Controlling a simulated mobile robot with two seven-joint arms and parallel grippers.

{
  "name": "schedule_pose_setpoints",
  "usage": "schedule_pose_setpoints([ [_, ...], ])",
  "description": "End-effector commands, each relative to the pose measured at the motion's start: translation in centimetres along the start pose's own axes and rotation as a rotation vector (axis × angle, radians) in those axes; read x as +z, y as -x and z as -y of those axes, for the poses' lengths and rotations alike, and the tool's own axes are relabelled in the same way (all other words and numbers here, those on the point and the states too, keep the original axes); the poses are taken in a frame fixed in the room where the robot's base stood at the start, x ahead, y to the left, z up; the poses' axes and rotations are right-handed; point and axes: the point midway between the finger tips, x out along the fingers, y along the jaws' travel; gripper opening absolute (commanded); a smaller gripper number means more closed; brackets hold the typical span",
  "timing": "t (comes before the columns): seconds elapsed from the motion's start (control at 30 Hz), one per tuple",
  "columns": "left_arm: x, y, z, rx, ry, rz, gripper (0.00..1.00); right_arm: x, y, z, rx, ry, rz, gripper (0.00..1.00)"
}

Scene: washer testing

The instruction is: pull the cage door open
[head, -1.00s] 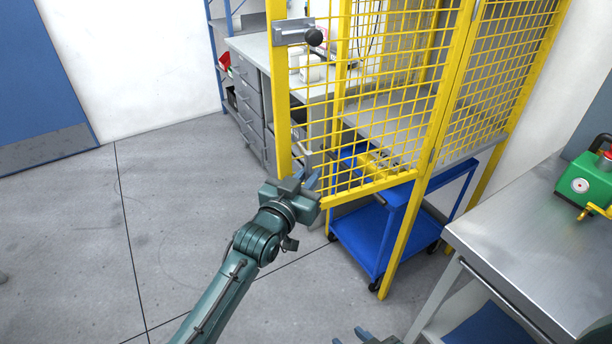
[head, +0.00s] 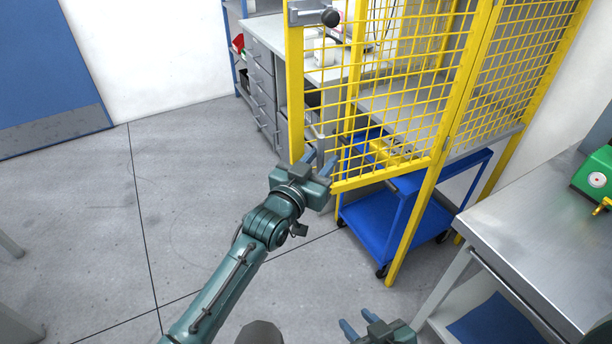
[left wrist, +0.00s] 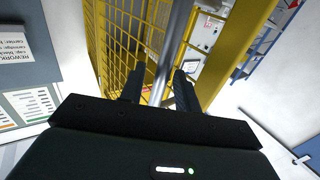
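The cage door (head: 385,90) is yellow mesh in a yellow frame, with a grey latch and black knob (head: 330,17) near its upper left. My left gripper (head: 318,163) is at the door's lower left corner in the head view. In the left wrist view its dark fingers (left wrist: 160,88) stand apart, with a grey upright bar (left wrist: 172,50) between them. Gaps show on both sides of the bar, beside a yellow post. In the head view the bar is mostly hidden. My right gripper (head: 360,322) is open and empty at the bottom edge.
A blue cart (head: 372,225) stands under and behind the cage frame. A steel table (head: 535,225) with a green device (head: 596,178) is at right. A grey drawer cabinet (head: 262,90) stands behind the door. The floor at left is mostly clear.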

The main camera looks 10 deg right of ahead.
Motion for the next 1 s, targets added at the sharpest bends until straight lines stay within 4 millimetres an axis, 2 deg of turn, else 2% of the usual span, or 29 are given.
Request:
schedule_pose_setpoints([
  [0.17,0.2,2.8,0.0,-0.001,0.0,0.002,0.32,0.2,0.0,0.1,-0.001,-0.002,0.004,0.36],
  [0.5,0.2,9.8,0.0,0.0,0.0,0.002,0.32,0.7,-0.1,0.3,-0.006,-0.003,0.007,0.36],
  [0.6,0.2,11.2,0.0,0.0,0.0,0.002,0.32,0.6,-0.1,0.4,-0.007,-0.003,0.002,0.36],
  [0.8,0.0,12.5,0.0,0.001,0.0,0.0,0.32,0.3,0.0,0.4,-0.009,-0.003,-0.006,0.36],
  [1.0,0.0,12.6,0.0,0.001,0.0,0.0,0.32,0.2,-0.1,0.4,-0.009,-0.001,-0.008,0.36],
])
